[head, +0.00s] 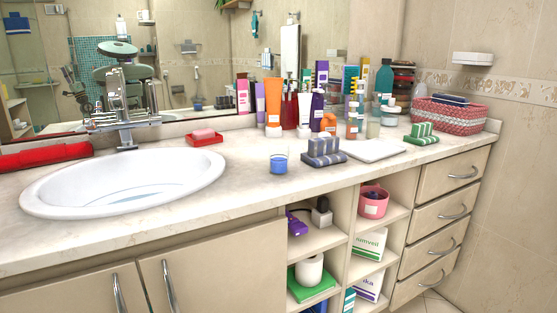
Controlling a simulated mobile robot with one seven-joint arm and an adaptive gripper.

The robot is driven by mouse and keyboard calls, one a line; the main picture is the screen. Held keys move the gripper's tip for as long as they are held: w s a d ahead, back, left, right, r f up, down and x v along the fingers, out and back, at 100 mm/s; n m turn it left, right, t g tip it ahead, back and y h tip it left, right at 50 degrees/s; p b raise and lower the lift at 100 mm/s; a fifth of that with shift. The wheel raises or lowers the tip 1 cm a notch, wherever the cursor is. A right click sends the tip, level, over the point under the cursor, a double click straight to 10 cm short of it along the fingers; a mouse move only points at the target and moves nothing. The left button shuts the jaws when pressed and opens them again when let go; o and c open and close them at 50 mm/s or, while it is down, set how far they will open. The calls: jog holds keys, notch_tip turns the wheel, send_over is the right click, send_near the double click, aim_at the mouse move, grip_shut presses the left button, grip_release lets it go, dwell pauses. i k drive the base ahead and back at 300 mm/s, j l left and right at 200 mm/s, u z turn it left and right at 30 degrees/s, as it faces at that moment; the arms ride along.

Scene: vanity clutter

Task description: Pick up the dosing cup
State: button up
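The dosing cup appears to be the small clear cup (279,161) with blue in its lower part. It stands upright on the pale marble counter (235,190), near the front edge and right of the sink. No gripper of mine shows clearly in the head view, so I cannot see its fingers. Nothing is seen touching the cup.
The white oval sink (90,190) is to the left. A red soap dish (205,139) stands behind-left of the cup. Open shelves (320,240) are below the counter.

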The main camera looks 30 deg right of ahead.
aim_at(278, 151)
jog(key=i, duration=0.2)
jog(key=i+z, duration=0.1)
jog(key=z, duration=0.3)
jog(key=i+z, duration=0.15)
jog(key=z, duration=0.3)
jog(key=i+j+z, duration=0.1)
jog(key=z, duration=0.35)
jog(key=j+z, duration=0.3)
jog(key=z, duration=0.2)
jog(key=j+z, duration=0.25)
jog(key=z, duration=0.2)
jog(key=i, duration=0.05)
